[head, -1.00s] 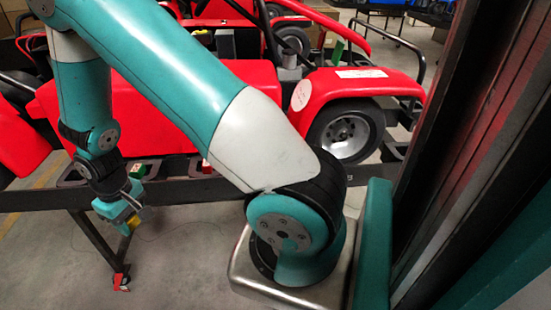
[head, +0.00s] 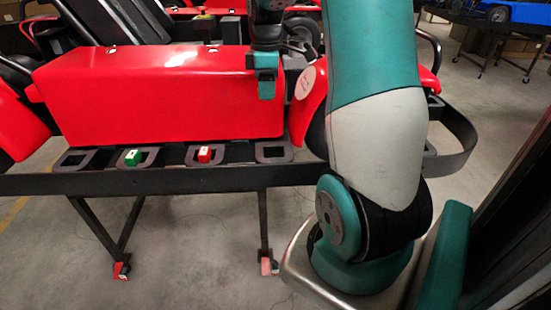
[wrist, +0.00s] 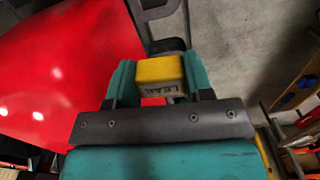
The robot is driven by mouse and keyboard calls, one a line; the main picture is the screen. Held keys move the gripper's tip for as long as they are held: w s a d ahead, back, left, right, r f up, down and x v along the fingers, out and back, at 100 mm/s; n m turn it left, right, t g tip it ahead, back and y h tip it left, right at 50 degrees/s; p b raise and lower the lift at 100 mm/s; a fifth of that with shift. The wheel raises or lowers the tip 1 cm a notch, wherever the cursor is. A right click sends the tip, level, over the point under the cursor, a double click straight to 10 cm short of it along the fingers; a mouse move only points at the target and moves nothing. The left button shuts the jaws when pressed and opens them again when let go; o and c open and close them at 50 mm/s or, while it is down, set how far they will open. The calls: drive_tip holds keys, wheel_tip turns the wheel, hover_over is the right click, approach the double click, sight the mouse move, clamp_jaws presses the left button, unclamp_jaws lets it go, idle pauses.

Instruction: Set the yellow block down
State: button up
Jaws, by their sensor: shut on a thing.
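My gripper (head: 267,88) hangs in front of the red kart body, above the black rail and near its empty right-hand slot (head: 273,152). In the wrist view the teal fingers (wrist: 160,80) are shut on the yellow block (wrist: 160,72), which has dark lettering on its face. The yellow block cannot be made out in the head view. A green block (head: 132,158) and a red block (head: 204,154) sit in two other slots of the rail. The slot at the far left (head: 75,158) is empty.
The black rail (head: 180,181) runs across the front of the stand, with the red kart (head: 150,95) close behind it. My arm covers part of the rail at right. Grey floor lies in front.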

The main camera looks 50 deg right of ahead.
sight(276, 154)
drive_tip(key=shift+n, duration=0.4)
drive_tip(key=f, duration=0.6)
drive_tip(key=s+d+f, duration=0.1)
drive_tip(key=f, duration=1.1)
drive_tip(key=shift+s+d+f, duration=0.2)
drive_tip(key=shift+s+d, duration=0.05)
drive_tip(key=shift+s, duration=0.05)
drive_tip(key=shift+f, duration=0.2)
drive_tip(key=o, duration=0.6)
drive_tip(key=shift+r, duration=0.15)
